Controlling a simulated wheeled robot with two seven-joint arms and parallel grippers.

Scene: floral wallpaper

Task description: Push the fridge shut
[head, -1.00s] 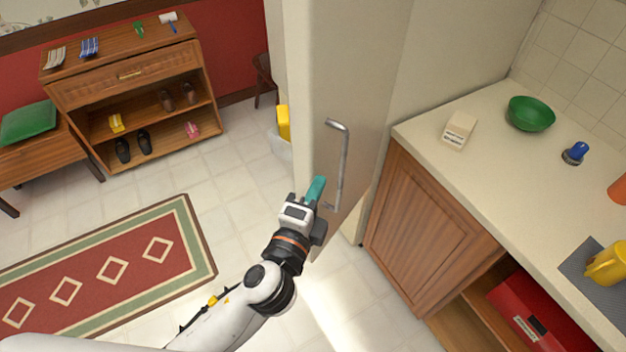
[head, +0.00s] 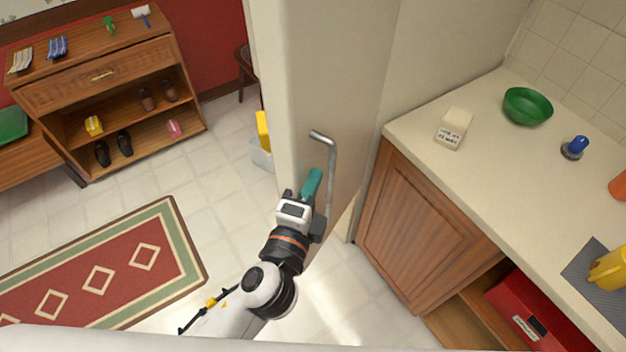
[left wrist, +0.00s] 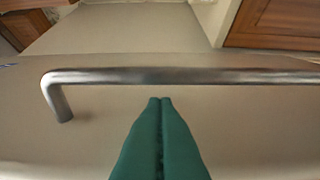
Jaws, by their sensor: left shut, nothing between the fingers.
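The fridge is tall and cream, and its door (head: 350,75) stands at the top middle of the head view. A grey metal bar handle (head: 331,175) is on the door face. How far the door stands open is hard to tell. My left gripper (head: 315,174) is shut and empty, its teal fingers beside the handle at the door face. In the left wrist view, the shut fingertips (left wrist: 160,100) end just below the handle bar (left wrist: 190,76), in front of the door. Contact with the door cannot be told. My right gripper is not in view.
A wooden cabinet (head: 415,235) with a pale counter (head: 480,165) stands right of the fridge. A red patterned rug (head: 75,290) lies on the tiled floor at left. A wooden shelf unit (head: 100,95) stands behind it. A bin (head: 261,152) sits behind the door.

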